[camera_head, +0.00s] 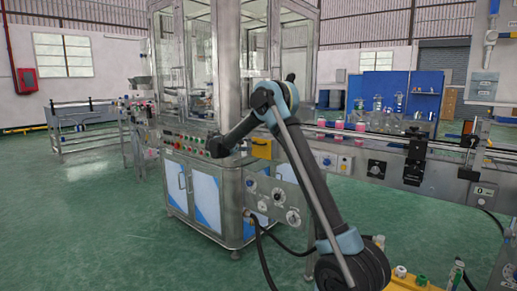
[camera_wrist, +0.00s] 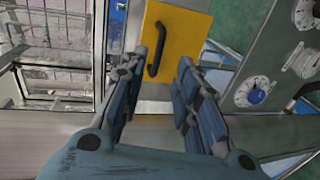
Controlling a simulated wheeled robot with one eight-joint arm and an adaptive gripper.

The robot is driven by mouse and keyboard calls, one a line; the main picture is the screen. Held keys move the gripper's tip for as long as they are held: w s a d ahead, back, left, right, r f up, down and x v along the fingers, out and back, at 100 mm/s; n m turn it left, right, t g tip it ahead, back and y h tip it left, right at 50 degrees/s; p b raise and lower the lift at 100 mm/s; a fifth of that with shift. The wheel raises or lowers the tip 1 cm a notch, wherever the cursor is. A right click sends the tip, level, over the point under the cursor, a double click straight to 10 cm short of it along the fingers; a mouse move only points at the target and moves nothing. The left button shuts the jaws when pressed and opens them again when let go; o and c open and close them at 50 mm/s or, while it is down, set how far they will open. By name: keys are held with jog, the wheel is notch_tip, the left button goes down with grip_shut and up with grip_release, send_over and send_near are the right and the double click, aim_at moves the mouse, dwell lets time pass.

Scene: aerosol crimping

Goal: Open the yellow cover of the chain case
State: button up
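The yellow cover (camera_wrist: 188,32) is a flat panel with a black bar handle (camera_wrist: 156,50) in the wrist view. Whether the fingers touch the handle or cover cannot be told.
A grey panel with dials (camera_wrist: 258,92) lies close on the right in the wrist view. A glass-walled machine cabinet (camera_head: 205,195) stands left of the cover in the head view. The conveyor (camera_head: 345,160) runs right. Green floor (camera_head: 90,215) is clear at left.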

aim_at(259, 149)
jog(key=x, duration=1)
jog(key=shift+w+d+f, duration=0.1)
jog(key=shift+w+d, duration=0.1)
jog(key=shift+w, duration=0.1)
jog(key=shift+c, duration=0.6)
grip_shut()
